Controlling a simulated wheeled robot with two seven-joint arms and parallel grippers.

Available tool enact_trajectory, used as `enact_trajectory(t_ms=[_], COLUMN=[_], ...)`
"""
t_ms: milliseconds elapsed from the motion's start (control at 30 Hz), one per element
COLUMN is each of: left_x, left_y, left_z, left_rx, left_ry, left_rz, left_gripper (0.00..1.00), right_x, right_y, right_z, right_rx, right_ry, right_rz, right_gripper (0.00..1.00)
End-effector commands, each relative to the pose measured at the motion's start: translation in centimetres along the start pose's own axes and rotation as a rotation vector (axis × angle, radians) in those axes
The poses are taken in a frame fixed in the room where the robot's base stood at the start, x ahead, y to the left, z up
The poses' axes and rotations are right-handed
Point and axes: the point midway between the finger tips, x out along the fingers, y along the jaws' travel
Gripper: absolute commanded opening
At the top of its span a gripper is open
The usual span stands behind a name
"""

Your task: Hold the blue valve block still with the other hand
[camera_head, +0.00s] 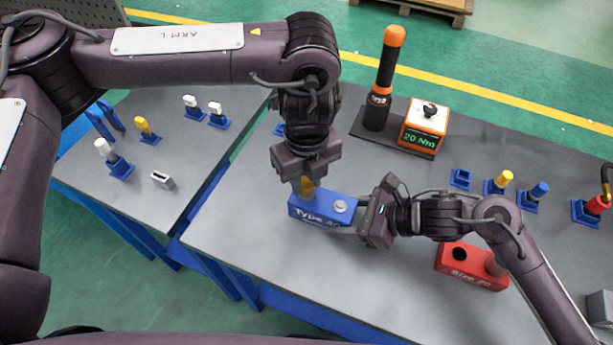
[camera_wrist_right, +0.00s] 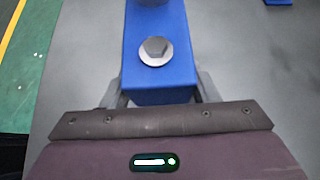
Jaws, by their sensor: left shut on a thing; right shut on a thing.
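The blue valve block (camera_head: 318,207), lettered "Type" on its side, lies on the grey table. My right gripper (camera_head: 352,226) is shut on the block's near right end, one finger on each side, as the right wrist view (camera_wrist_right: 160,95) shows. My left gripper (camera_head: 306,180) points down over the block's left end, shut on a yellow cartridge (camera_head: 307,187). The cartridge's lower end meets the block's top; how deep it sits is hidden.
A red block (camera_head: 470,267) lies right of my right gripper. A black-and-orange tool (camera_head: 385,75) and an orange "20 Nm" box (camera_head: 424,125) stand behind. Blue stands with yellow (camera_head: 500,182), blue (camera_head: 536,194) and red (camera_head: 590,208) parts line the right. A second table (camera_head: 200,165) stands left.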

Motion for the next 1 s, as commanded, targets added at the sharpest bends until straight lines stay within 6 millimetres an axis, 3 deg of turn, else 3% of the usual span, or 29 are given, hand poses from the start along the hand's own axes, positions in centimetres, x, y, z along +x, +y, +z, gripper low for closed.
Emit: enact_trajectory(t_ms=[167, 500, 767, 800, 1000], left_x=[-0.04, -0.01, -0.01, -0.01, 0.00], left_y=[0.03, 0.00, 0.00, 0.00, -0.01], left_z=[0.15, 0.15, 0.14, 0.14, 0.08], left_rx=[0.025, 0.421, 0.447, 0.446, 0.446], left_ry=[-0.004, -0.004, -0.003, -0.004, -0.002], left_rz=[0.000, 0.001, 0.000, 0.000, 0.000], left_gripper=[0.03, 0.03, 0.03, 0.32, 0.53], right_x=[-0.02, -0.01, -0.01, -0.01, -0.01], right_y=[0.07, 0.08, 0.08, 0.08, 0.07], right_z=[0.04, 0.03, 0.02, 0.02, 0.03], right_rx=[-0.002, -0.002, -0.002, -0.002, -0.002], right_ry=[0.000, 0.000, 0.000, 0.000, 0.000], right_rz=[0.002, 0.002, 0.002, 0.002, 0.002], right_gripper=[0.24, 0.24, 0.24, 0.24, 0.24])
